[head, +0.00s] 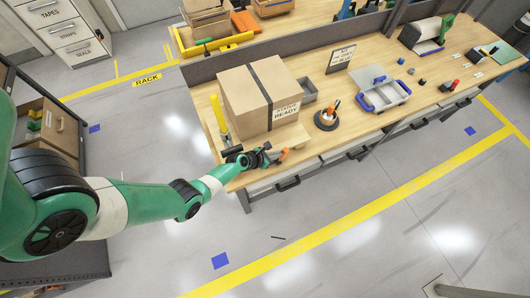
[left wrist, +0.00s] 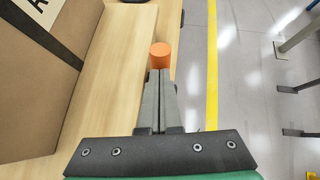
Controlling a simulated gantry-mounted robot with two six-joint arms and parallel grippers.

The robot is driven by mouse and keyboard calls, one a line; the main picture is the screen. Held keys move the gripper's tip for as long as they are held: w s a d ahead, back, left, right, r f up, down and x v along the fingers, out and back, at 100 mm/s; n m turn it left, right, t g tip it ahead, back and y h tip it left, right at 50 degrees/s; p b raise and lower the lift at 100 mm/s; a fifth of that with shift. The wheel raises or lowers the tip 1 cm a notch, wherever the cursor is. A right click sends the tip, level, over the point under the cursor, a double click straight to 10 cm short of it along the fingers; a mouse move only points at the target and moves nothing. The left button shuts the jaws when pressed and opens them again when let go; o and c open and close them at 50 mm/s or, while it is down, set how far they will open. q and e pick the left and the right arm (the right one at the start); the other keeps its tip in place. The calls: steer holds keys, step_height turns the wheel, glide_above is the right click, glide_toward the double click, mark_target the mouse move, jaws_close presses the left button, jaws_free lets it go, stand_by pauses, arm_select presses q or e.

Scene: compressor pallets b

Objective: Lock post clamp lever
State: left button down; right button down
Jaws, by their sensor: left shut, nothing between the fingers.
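My left gripper (head: 268,157) is at the near left edge of the wooden bench, in front of the large cardboard box. Its fingers (left wrist: 160,76) are shut together with nothing between them. An orange rounded piece, which looks like the clamp lever's grip (head: 284,155), is just beyond the fingertips. The orange grip also shows in the left wrist view (left wrist: 160,53), directly past the tips; whether they touch I cannot tell. A yellow upright post (head: 218,117) stands left of the box. The lever's pivot and the clamp body are hidden or too small to make out. My right gripper is not in view.
The strapped cardboard box (head: 240,100) sits close behind the gripper; it also fills the upper left of the wrist view (left wrist: 45,90). A round black holder with orange-handled tools (head: 327,118) and a clear-lidded bin (head: 384,95) stand further right.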

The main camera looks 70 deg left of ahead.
arm_select(q)
steer(key=shift+w, duration=1.15)
steer(key=shift+w+a, duration=0.1)
steer(key=shift+f, duration=0.1)
steer(key=s+d+r+p, duration=0.2)
steer(key=s+r+p, duration=0.3)
steer(key=r, duration=0.7)
steer(key=shift+s+d+p, duration=0.15)
steer(key=shift+s+p, duration=0.1)
steer(key=shift+p, duration=0.35)
